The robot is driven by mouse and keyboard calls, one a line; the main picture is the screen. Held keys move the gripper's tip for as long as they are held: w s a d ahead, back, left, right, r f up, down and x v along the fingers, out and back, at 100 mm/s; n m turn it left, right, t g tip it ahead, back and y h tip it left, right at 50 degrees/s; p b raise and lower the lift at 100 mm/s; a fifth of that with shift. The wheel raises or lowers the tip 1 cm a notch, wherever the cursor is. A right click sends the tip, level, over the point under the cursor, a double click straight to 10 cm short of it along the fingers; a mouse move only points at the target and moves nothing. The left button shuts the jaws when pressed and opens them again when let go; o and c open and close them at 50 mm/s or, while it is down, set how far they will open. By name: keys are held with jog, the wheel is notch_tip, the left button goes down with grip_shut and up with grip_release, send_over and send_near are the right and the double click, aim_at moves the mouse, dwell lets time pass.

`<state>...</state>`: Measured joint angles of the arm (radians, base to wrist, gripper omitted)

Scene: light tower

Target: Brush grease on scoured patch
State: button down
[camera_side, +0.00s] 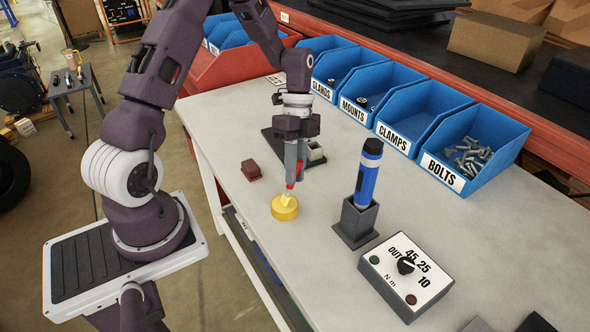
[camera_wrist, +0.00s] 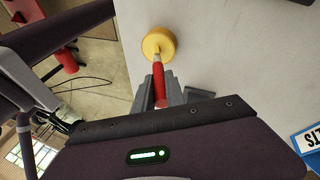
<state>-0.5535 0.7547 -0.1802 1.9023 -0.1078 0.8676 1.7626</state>
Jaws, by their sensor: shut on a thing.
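My gripper (camera_side: 292,178) is shut on a red-handled brush (camera_wrist: 158,78), which points down. The brush tip is at the top of a round yellow pot (camera_side: 284,208), on the table near its left edge. Whether the bristles touch the pot's contents I cannot tell. In the wrist view the pot (camera_wrist: 158,43) lies just beyond the brush's pale end. A dark plate (camera_side: 275,143) with a small grey block (camera_side: 316,155) lies behind my gripper, partly hidden by it. I cannot make out a scoured patch.
A dark red block (camera_side: 251,171) lies left of my gripper. A blue tool with a black cap (camera_side: 367,175) stands in a grey holder (camera_side: 357,220). A dial box (camera_side: 405,275) is at the front right. Blue labelled bins (camera_side: 474,150) line the back.

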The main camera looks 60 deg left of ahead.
jog(key=shift+r, duration=3.5)
